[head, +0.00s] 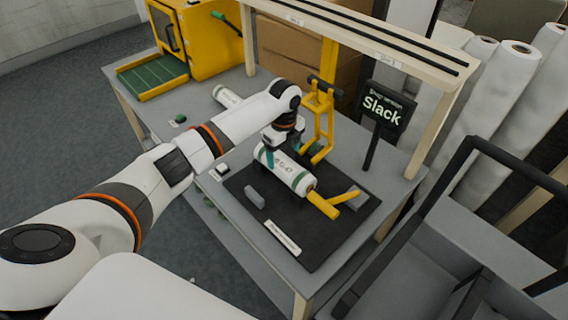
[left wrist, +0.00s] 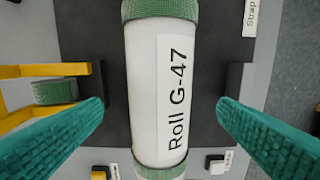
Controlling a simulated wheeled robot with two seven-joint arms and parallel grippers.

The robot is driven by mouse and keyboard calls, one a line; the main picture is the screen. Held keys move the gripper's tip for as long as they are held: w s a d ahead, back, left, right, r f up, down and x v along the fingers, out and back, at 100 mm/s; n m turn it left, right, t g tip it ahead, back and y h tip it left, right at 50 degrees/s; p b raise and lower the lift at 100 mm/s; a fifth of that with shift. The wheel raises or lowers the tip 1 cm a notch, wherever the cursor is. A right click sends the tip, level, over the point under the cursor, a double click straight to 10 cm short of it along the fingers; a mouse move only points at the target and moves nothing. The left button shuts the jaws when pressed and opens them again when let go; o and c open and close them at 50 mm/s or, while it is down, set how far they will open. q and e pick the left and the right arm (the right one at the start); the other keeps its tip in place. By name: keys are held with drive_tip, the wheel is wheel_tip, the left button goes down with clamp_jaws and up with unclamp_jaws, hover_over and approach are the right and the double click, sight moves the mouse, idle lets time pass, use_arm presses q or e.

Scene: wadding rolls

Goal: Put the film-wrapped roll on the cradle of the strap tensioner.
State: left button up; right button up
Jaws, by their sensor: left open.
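A white roll (head: 288,175) with green end bands and the label "Roll G-47" lies on the dark base of the strap tensioner (head: 258,222). In the left wrist view the roll (left wrist: 145,75) lies between two dark blocks; its contact with them is hidden. My left gripper (head: 284,154) is over the roll's far part. Its green fingers are open, one on each side of the roll, as the left wrist view (left wrist: 162,108) shows. The tensioner's yellow upright (head: 328,120) stands behind, and a yellow lever (head: 322,205) is at the roll's near end. My right gripper is out of view.
A display (head: 386,108) reads "Slack". Another white roll (head: 227,96) lies farther back on the grey table (head: 215,135), partly behind my arm. A yellow machine (head: 200,45) stands at the back left. An overhead beam (head: 370,45) spans the back, and tall rolls (head: 490,90) stand at right.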

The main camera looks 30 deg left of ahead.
sight(284, 160)
use_arm(q)
wheel_tip(284, 160, up, 7)
drive_tip(key=b, duration=0.1)
drive_tip(key=shift+f, duration=0.2)
idle(0.5)
